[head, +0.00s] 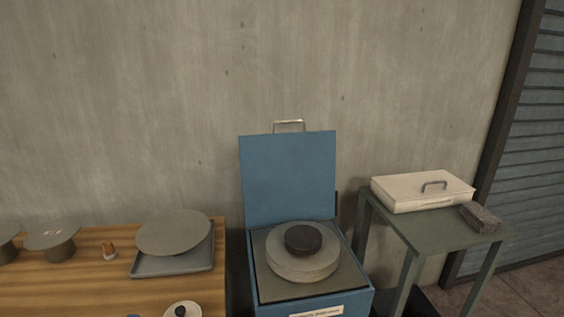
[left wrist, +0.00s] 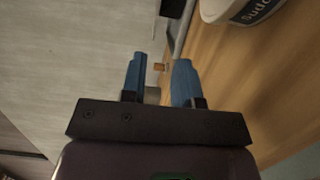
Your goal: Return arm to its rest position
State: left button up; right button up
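My left gripper (left wrist: 158,80) shows in the left wrist view with its two blue fingers apart and nothing between them. It hangs clear of the wooden table (left wrist: 250,80), with the wall behind it. Neither arm shows in the head view, and my right gripper is out of sight.
The wooden table (head: 85,290) holds a grey disc (head: 174,232) over a tray (head: 172,264). A blue box with a raised lid (head: 289,180) holds a round pale block (head: 303,262) topped by a dark disc (head: 303,239). A green side table (head: 425,237) bears a pale case (head: 415,190) and a dark rough block (head: 480,217).

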pick_arm(q)
jog(key=shift+s+d+f+m+h, duration=0.1)
jog(key=shift+s+d+m+h, duration=0.15)
jog(key=shift+s+d+m, duration=0.3)
jog(key=shift+s+d+f+m+h, duration=0.1)
jog(key=shift+s+d+m+h, duration=0.2)
jog(key=shift+s+m, duration=0.35)
jog(key=d+m, duration=0.1)
jog(key=s+d+f+m+h, duration=0.1)
jog(key=s+d+m, duration=0.1)
jog(key=m, duration=0.1)
jog(key=shift+s+d+f+g+h, duration=0.1)
jog(key=shift+s+f+g+h, duration=0.05)
jog(key=shift+f+g+h, duration=0.2)
jog(key=s+d+f+m+g+y, duration=0.2)
jog(key=s+f+m+g, duration=0.4)
jog(key=s+f+m, duration=0.3)
jog(key=s+m, duration=0.3)
jog(key=s, duration=0.1)
jog(key=shift+f+m+y, duration=0.25)
jog(key=shift+m+y, duration=0.05)
jog(key=shift+m, duration=0.1)
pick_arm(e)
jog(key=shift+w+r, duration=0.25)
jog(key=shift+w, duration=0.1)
pick_arm(q)
jog(key=shift+s, duration=0.1)
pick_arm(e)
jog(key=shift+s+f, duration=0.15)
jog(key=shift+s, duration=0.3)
